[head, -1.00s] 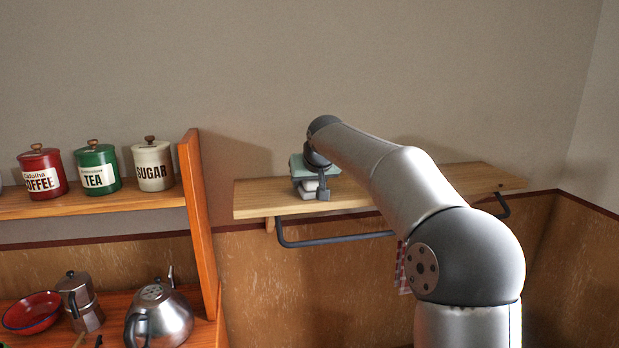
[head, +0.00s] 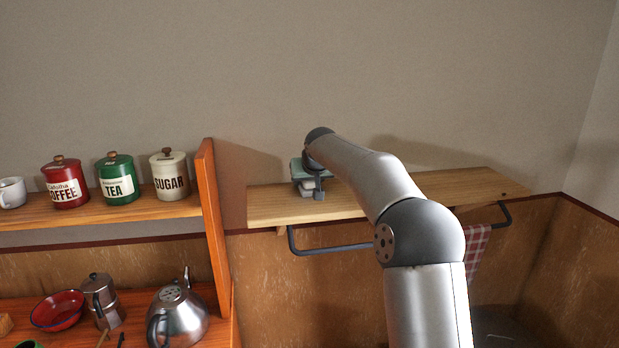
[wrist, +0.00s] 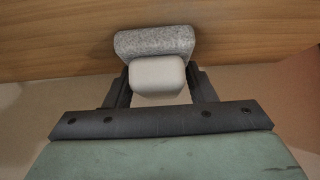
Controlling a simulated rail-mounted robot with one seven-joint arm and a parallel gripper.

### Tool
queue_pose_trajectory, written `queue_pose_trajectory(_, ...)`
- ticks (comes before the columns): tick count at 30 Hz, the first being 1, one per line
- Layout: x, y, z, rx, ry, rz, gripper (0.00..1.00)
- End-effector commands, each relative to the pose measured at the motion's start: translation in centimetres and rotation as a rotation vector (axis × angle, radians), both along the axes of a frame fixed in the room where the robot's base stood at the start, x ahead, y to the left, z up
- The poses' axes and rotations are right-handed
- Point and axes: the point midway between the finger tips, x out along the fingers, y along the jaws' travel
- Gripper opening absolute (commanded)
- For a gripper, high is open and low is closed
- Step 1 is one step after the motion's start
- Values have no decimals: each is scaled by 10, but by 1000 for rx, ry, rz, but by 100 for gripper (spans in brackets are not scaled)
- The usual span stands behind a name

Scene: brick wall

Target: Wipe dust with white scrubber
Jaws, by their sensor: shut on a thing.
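My gripper (wrist: 160,82) is shut on the white scrubber (wrist: 157,77), which has a white handle and a speckled grey pad. In the wrist view the pad faces the wooden shelf board (wrist: 60,42); I cannot tell whether it touches. In the head view my gripper (head: 309,184) is over the left part of the wall shelf (head: 440,188). The scrubber (head: 306,190) shows there only as a small pale patch, partly hidden by my gripper. I cannot make out dust on the shelf, and my arm covers part of its middle.
An orange rack left of the shelf has a tall side panel (head: 212,220). It holds coffee (head: 66,184), tea (head: 118,180) and sugar (head: 170,176) canisters, and a kettle (head: 178,312) below. A rail (head: 320,249) and checked towel (head: 477,246) hang under the shelf.

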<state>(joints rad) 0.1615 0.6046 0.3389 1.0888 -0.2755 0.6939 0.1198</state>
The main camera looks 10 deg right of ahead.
Motion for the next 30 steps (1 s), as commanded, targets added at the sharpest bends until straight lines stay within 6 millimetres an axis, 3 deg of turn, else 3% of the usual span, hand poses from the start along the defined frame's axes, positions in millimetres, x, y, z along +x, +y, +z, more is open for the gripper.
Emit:
queue_pose_trajectory(3, 0, 3, -1, 1, 2, 1, 24)
queue_pose_trajectory(30, -83, 12, -4, 0, 2, 18, 24)
